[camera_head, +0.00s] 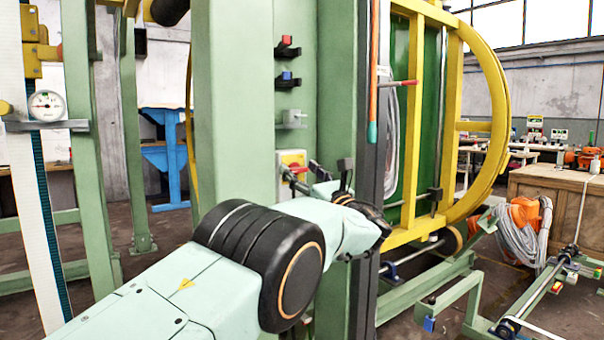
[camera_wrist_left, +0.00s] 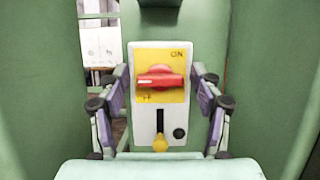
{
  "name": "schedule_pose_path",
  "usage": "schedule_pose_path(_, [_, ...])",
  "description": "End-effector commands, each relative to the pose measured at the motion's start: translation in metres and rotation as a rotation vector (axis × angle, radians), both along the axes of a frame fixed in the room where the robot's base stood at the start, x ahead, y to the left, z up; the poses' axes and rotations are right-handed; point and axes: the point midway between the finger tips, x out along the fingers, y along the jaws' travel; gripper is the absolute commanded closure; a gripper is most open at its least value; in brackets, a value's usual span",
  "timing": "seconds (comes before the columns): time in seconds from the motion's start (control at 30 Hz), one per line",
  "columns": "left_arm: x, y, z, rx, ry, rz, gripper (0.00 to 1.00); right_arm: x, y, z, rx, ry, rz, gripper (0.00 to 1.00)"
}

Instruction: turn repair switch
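The repair switch is a red rotary knob (camera_wrist_left: 160,78) on a yellow plate (camera_wrist_left: 175,56) at the top of a white box (camera_wrist_left: 139,126). The knob's bar lies roughly horizontal. "ON" is printed at the upper right of the plate; the lower-left lettering is partly covered. In the head view the box (camera_head: 292,158) is on the green post, partly hidden by my left arm. My left gripper (camera_wrist_left: 161,85) is open, one finger on each side of the box. It faces the knob and holds nothing. In the head view my left gripper (camera_head: 303,178) is by the box. My right gripper is not in view.
Below the knob, the box carries a slot with a yellow lever (camera_wrist_left: 160,143) and a black round button (camera_wrist_left: 180,133). Green walls flank the box closely. Above it on the post are a red switch (camera_head: 287,46), a blue switch (camera_head: 287,80) and a grey fitting (camera_head: 291,119).

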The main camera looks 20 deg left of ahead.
Motion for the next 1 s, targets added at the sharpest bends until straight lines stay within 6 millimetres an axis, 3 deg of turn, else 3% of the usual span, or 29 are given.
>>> schedule_pose_path(0.37, [0.0, 0.0, 0.002, -0.001, 0.002, 0.0, 0.3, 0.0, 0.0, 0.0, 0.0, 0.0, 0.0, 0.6])
schedule_pose_path(0.8, [0.0, 0.001, 0.076, -0.002, 0.0, 0.001, 0.3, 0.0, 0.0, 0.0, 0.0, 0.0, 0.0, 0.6])
schedule_pose_path(1.0, [0.0, 0.0, 0.095, -0.002, 0.001, 0.0, 0.3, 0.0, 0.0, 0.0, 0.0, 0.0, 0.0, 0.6])
